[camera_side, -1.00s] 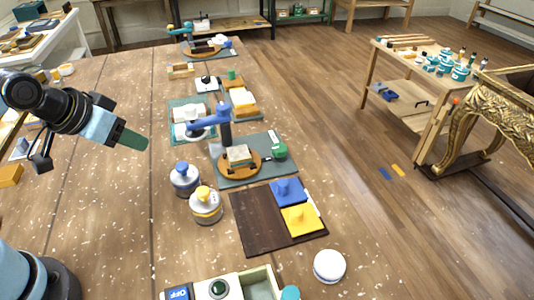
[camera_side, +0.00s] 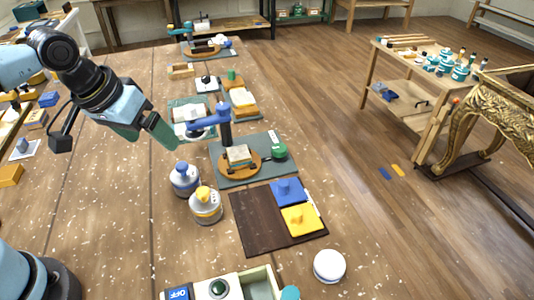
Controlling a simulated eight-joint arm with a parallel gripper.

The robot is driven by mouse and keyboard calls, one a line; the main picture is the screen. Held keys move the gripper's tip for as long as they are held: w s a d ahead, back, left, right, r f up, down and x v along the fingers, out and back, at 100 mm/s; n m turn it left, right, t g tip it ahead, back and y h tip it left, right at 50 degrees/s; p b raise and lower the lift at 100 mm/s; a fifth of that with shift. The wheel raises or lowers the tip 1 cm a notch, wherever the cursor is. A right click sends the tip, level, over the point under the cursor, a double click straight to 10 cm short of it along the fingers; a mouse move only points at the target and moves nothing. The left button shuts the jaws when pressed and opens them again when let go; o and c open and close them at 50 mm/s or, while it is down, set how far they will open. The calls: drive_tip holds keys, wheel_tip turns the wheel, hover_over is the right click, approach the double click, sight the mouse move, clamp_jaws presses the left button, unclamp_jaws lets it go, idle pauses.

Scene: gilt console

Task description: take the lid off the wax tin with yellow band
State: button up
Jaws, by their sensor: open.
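The wax tin with yellow band (camera_side: 206,208) stands upright on the wooden table, with a yellow-knobbed lid (camera_side: 203,194) on top. A similar tin with a blue band (camera_side: 184,180) stands just behind and left of it, its blue-knobbed lid on. My gripper (camera_side: 168,142) is above and left of both tins, its green fingers angled down to the right. It touches neither tin, and nothing shows between its fingers.
A dark brown board (camera_side: 256,235) right of the tins bears a blue pad (camera_side: 288,191) and a yellow pad (camera_side: 301,219). A round white disc (camera_side: 329,266) lies at front right.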

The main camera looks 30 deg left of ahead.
sight(202, 191)
drive_tip(key=d+r+n+g, duration=0.1)
drive_tip(key=d+n+g, duration=0.3)
drive_tip(key=d, duration=0.6)
drive_tip(key=shift+m+g+y, duration=0.3)
drive_tip(key=shift+m+y, duration=0.1)
drive_tip(key=shift+m, duration=0.3)
drive_tip(key=shift+w+a+f, duration=0.1)
drive_tip(key=shift+w+f, duration=0.05)
drive_tip(key=shift+f, duration=1.8)
drive_tip(key=shift+w+f, duration=0.15)
drive_tip(key=shift+f, duration=1.85)
drive_tip(key=shift+w+a+f, duration=0.1)
drive_tip(key=shift+w+f, duration=0.05)
drive_tip(key=shift+f, duration=1.8)
drive_tip(key=shift+c, duration=0.3)
drive_tip(key=c, duration=1.1)
drive_tip(key=shift+r, duration=0.2)
